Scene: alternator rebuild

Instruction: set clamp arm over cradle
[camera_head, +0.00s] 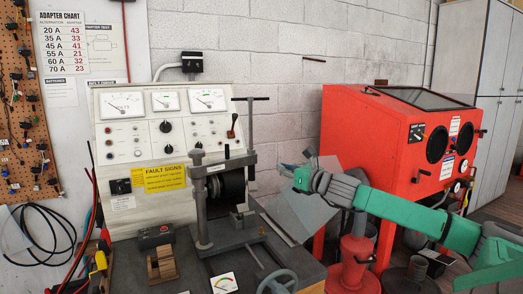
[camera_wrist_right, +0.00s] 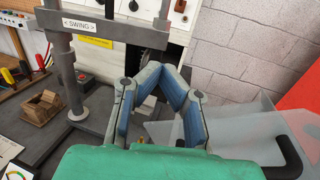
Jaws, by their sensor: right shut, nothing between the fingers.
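The clamp arm (camera_head: 224,164) is a grey bar reaching right from an upright post (camera_head: 201,205). A T-handled screw (camera_head: 250,125) stands at its right end. In the right wrist view the clamp arm (camera_wrist_right: 85,24) carries a "SWING" label. A dark, round body (camera_head: 229,188) sits below and behind the arm, above the grey base (camera_head: 228,238); the cradle cannot be told apart clearly there. My right gripper (camera_head: 287,169) is right of the clamp arm and apart from it. In the wrist view its blue-padded fingers (camera_wrist_right: 163,72) come together, shut and empty. My left gripper is out of view.
A test panel with gauges (camera_head: 162,100) stands behind the clamp. A wooden block (camera_head: 162,263) and a small red-topped box (camera_head: 156,236) lie left of it. A handwheel (camera_head: 278,281) is in front. A red cabinet (camera_head: 395,140) stands at right.

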